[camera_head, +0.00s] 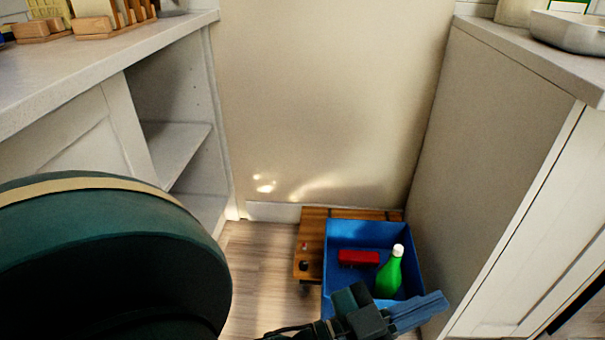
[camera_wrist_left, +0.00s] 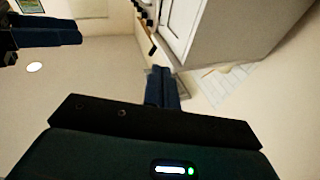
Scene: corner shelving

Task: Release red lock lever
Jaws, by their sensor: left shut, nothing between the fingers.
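A wooden platform (camera_head: 311,228) stands low on the floor in the corner. A small red piece (camera_head: 305,246), which may be the lock lever, shows on its left part, with a small black piece (camera_head: 303,265) just in front. My left gripper (camera_head: 440,301) is shut and empty, in front of the blue bin and right of the red piece, apart from it. Its blue fingers (camera_wrist_left: 162,88) also show in the left wrist view. A blue and black part (camera_wrist_left: 45,32) at that view's upper left may be my right gripper; its opening is unclear.
The blue bin (camera_head: 340,229) sits on the platform, holding a red block (camera_head: 359,258) and a green bottle (camera_head: 390,273). Counters stand left (camera_head: 80,85) and right (camera_head: 520,55), with a wall behind. Bare floor (camera_head: 258,262) lies left of the platform.

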